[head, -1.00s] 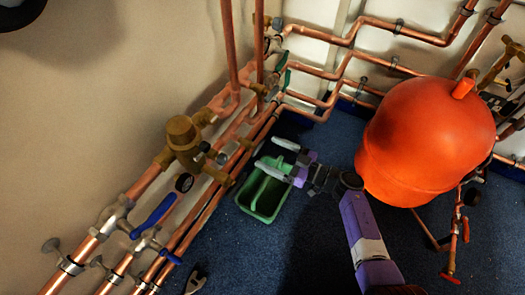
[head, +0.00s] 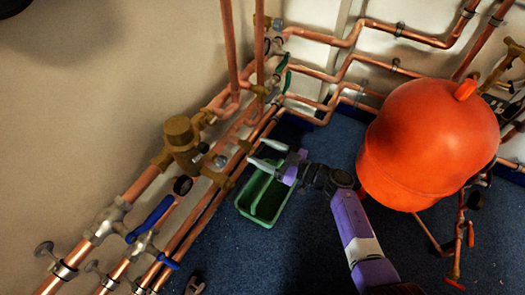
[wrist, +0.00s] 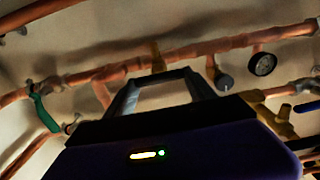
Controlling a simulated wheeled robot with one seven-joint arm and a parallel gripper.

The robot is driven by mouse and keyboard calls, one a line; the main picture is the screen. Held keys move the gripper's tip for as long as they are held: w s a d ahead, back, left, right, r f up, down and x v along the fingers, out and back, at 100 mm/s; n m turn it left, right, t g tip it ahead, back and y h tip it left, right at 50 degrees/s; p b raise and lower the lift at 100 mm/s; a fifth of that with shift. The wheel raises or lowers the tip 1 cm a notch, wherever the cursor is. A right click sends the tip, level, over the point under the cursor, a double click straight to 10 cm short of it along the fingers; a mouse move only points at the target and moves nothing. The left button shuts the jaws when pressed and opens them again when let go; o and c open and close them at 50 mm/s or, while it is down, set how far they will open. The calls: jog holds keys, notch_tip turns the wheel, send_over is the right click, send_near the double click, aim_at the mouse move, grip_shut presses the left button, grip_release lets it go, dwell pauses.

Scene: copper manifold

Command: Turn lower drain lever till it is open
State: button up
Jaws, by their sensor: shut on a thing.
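My gripper (head: 254,151) reaches left over the green tray to the lower pipes along the wall. Its two grey fingers stand some way apart, with their tips at a small brass fitting (head: 245,146) on a pipe.
A green tray (head: 242,200) lies on the blue floor below my gripper. A big orange vessel (head: 430,145) stands to the right. Blue levers (head: 152,217) and a brass valve body (head: 183,142) sit on pipes at left. Green levers (head: 283,80) are further back.

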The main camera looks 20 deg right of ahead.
jog(key=shift+n, duration=0.3)
jog(key=n+p, duration=0.1)
jog(key=n, duration=0.1)
jog(key=shift+s+n, duration=0.1)
jog(key=shift+n, duration=0.2)
jog(key=n+p, duration=0.1)
jog(key=n, duration=0.4)
jog(key=shift+s+a+f, duration=0.1)
jog(key=shift+f, duration=0.05)
jog(key=n+b, duration=0.1)
jog(key=n, duration=0.3)
jog(key=n+b, duration=0.1)
jog(key=n, duration=0.4)
jog(key=shift+f+n, duration=0.2)
jog(key=shift+n, duration=0.1)
jog(key=o, duration=1.4)
